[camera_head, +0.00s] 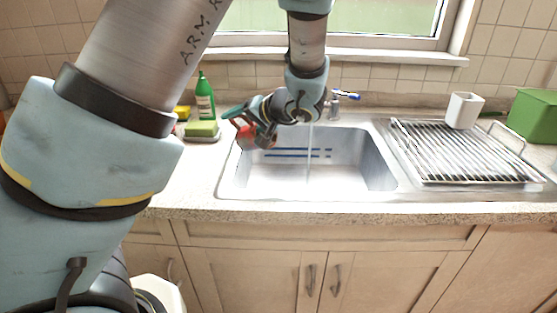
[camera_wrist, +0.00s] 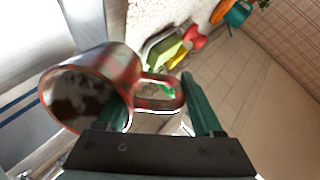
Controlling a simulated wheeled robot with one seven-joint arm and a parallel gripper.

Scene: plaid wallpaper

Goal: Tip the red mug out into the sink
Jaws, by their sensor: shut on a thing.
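The red mug (camera_head: 256,137) is held above the left part of the sink (camera_head: 382,172), apart from the basin floor. In the wrist view the mug (camera_wrist: 118,72) lies tilted, its mouth facing the camera at the left. Its inside looks dark brown and mottled; I cannot tell whether liquid is in it. My gripper (camera_wrist: 160,108) is shut on the mug at its handle side, with the handle between the green fingers. In the head view my gripper (camera_head: 240,118) partly covers the mug.
A tap (camera_head: 335,103) stands behind the sink, and a thin pale vertical streak shows in the basin. A green bottle (camera_head: 204,96) and sponge (camera_head: 201,129) stand left. A drying rack (camera_head: 460,155), white cup (camera_head: 464,110) and green box (camera_head: 535,115) are right.

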